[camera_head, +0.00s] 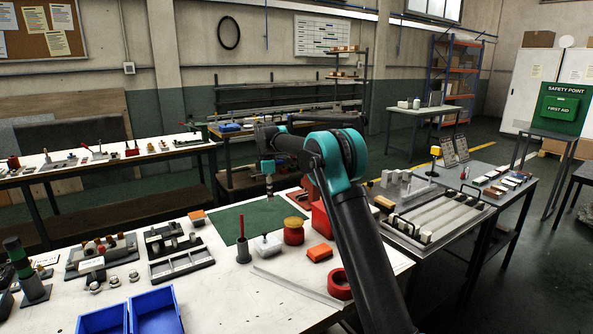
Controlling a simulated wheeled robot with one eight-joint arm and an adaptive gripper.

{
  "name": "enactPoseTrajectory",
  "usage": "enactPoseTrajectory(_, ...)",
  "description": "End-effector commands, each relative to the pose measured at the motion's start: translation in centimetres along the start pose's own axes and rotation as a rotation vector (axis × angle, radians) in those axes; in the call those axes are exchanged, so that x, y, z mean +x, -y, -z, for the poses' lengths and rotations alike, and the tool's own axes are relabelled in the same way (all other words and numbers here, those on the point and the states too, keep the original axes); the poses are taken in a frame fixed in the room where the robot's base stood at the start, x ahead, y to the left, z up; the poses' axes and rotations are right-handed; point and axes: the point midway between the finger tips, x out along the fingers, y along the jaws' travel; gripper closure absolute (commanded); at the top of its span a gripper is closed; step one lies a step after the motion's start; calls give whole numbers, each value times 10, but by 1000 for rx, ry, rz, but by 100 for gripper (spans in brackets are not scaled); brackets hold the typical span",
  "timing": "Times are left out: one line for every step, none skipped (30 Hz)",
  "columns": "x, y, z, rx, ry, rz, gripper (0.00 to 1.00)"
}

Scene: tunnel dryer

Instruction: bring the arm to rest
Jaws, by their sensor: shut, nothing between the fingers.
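My arm (355,215) rises from the bottom right to a teal joint. It bends there and reaches left over the near table. My gripper (269,192) hangs from the wrist, pointing down, above the green mat (232,222). It is small in the view, shut and holding nothing. It appears apart from the mat, though its exact height is hard to judge.
On the near table (225,290) are blue bins (157,312), a dark tray (181,263), a red-handled tool (242,240), an amber-topped red jar (294,231) and a red tape ring (340,284). A side table at right holds a slotted rack (435,217).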

Motion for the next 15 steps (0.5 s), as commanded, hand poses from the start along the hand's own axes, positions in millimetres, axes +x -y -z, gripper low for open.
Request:
enactPoseTrajectory(-4, 11, -18, 63, -6, -14, 100)
enactPoseTrajectory(-6, 17, -27, 101, -9, -21, 100)
enactPoseTrajectory(-7, 25, -38, 151, -15, -32, 100)
enactPoseTrajectory(-8, 32, -47, 190, -19, -40, 100)
enactPoseTrajectory(-9, 39, -56, 228, -23, -47, 100)
enactPoseTrajectory(-10, 49, -67, 279, -28, -58, 100)
enactPoseTrajectory(-10, 57, -76, 317, -33, -66, 100)
enactPoseTrajectory(-10, 66, -84, 355, -37, -73, 100)
enactPoseTrajectory(-10, 77, -94, 406, -44, -83, 100)
enactPoseTrajectory(-9, 86, -103, 444, -49, -91, 100)
enactPoseTrajectory(-8, 95, -110, 482, -54, -98, 100)
enactPoseTrajectory(-7, 108, -120, 533, -61, -107, 100)
enactPoseTrajectory(-6, 118, -128, 571, -67, -115, 100)
enactPoseTrajectory(-4, 128, -135, 609, -72, -122, 100)
enactPoseTrajectory(-2, 142, -144, 659, -80, -131, 100)
